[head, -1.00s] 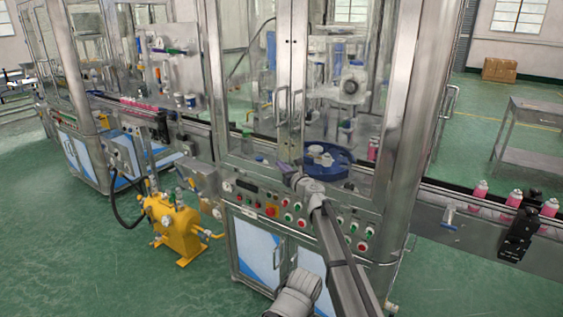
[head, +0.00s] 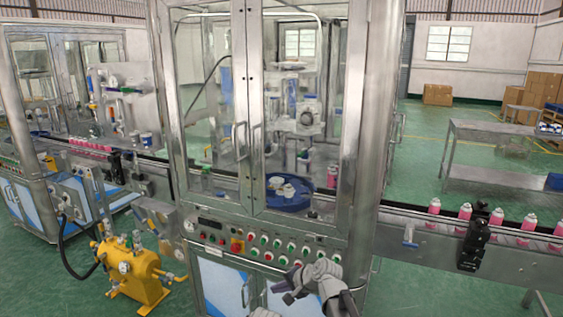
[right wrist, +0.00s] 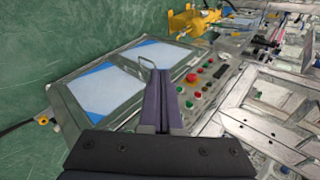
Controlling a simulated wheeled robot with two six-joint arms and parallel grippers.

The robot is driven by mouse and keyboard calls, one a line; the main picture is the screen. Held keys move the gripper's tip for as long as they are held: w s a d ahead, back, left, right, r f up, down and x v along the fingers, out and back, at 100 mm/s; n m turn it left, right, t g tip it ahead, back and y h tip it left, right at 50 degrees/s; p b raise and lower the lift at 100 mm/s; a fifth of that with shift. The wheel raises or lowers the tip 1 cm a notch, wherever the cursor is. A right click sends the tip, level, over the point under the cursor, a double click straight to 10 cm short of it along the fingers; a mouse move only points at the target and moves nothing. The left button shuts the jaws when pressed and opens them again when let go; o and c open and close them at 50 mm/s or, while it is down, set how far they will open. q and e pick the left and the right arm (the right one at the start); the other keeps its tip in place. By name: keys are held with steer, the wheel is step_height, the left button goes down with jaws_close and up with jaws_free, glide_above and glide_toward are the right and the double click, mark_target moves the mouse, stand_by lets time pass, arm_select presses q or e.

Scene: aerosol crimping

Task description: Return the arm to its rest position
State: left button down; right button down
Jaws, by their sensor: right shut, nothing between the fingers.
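My right gripper (head: 277,290) is low in front of the crimping machine, below its row of push buttons (head: 265,250) in the head view. Its dark fingers also show in the right wrist view (right wrist: 160,78). They lie together, shut and empty. In that view they point across the machine's front, with the blue and white cabinet doors (right wrist: 105,103) to the left and the buttons ahead to the right. My left gripper is not in view.
The glass-doored machine stands close in front, with a blue turntable (head: 290,202) inside. A conveyor with pink cans (head: 465,212) runs out to the right. A yellow pressure vessel (head: 130,272) stands at the lower left. Green floor (head: 450,290) is open at the lower right.

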steer(key=s+d+f+n+g+h, duration=0.2)
steer(key=s+d+f+n+h, duration=0.15)
steer(key=s+d, duration=0.6)
steer(key=s+d+f+n+g+h, duration=0.3)
steer(key=s+d+n+h, duration=0.1)
steer(key=s+d, duration=0.55)
steer(key=s+a+n, duration=0.4)
steer(key=s+a, duration=0.2)
steer(key=a, duration=0.5)
steer(key=shift+s+a+g+h, duration=0.15)
steer(key=shift+s+g+h, duration=0.1)
steer(key=shift+g+h, duration=0.2)
